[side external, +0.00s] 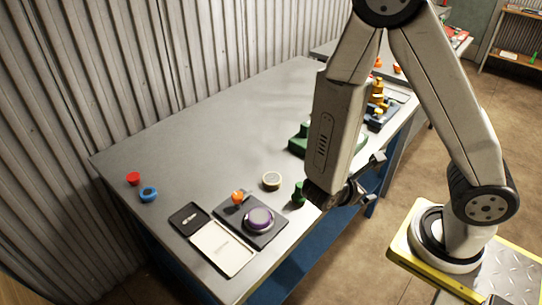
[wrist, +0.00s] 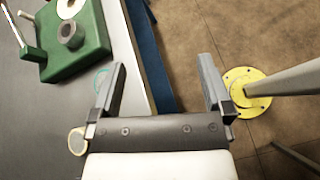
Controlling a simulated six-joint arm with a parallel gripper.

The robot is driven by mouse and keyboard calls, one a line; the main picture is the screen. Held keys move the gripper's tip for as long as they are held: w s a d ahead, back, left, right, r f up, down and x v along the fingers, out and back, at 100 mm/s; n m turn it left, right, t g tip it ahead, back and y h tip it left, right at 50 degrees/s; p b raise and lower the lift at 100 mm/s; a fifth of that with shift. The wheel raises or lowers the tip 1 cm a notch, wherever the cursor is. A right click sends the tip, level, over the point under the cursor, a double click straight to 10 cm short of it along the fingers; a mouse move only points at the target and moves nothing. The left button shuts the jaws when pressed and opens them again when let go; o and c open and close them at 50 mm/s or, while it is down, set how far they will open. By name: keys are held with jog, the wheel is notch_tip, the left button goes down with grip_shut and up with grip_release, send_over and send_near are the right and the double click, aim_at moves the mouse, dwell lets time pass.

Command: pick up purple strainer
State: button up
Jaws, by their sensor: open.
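The purple strainer (side external: 258,219) is a round purple piece with a pale rim, lying on a dark square pad near the front edge of the grey table in the side external view. The wrist view does not show it. My gripper (side external: 374,179) is open and empty, to the right of the strainer, by the table's front edge and apart from it. In the wrist view my gripper (wrist: 161,90) has its two fingers spread wide, over the table edge and the brown floor.
An orange piece (side external: 238,197) sits on the same pad. A white tray (side external: 223,248), a cream round piece (side external: 271,181), a green piece (side external: 299,194) and red and blue caps (side external: 148,194) are nearby. A green block (wrist: 75,40) stands beside my gripper. The table's middle is clear.

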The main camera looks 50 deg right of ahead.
aim_at(265, 218)
jog(key=w+a+f+n+t+y, duration=0.1)
jog(key=w+a+n+t, duration=0.1)
jog(key=n+t, duration=0.3)
jog(key=w+a+f+n+t+y, duration=0.1)
jog(key=w+a+n+t+y, duration=0.1)
jog(key=n+t, duration=0.4)
jog(key=w+a+f+n+t+y, duration=0.1)
jog(key=w+a+f+n+t, duration=0.1)
jog(key=w+a+n+t, duration=0.2)
jog(key=shift+w+a+n+t+y, duration=0.25)
jog(key=shift+a+n+t+y, duration=0.15)
jog(key=shift+a+n+t, duration=0.5)
jog(key=a+f+n+y, duration=0.1)
jog(key=a+y, duration=0.1)
jog(key=s+a+f+n+y, duration=0.1)
jog(key=a+n+y, duration=0.1)
jog(key=a+f+n+y, duration=0.1)
jog(key=a+n+y, duration=0.1)
jog(key=y, duration=0.1)
jog(key=shift+s+a+t, duration=0.3)
jog(key=shift+s+t, duration=0.1)
jog(key=shift+w+f, duration=0.2)
jog(key=shift+w, duration=1.1)
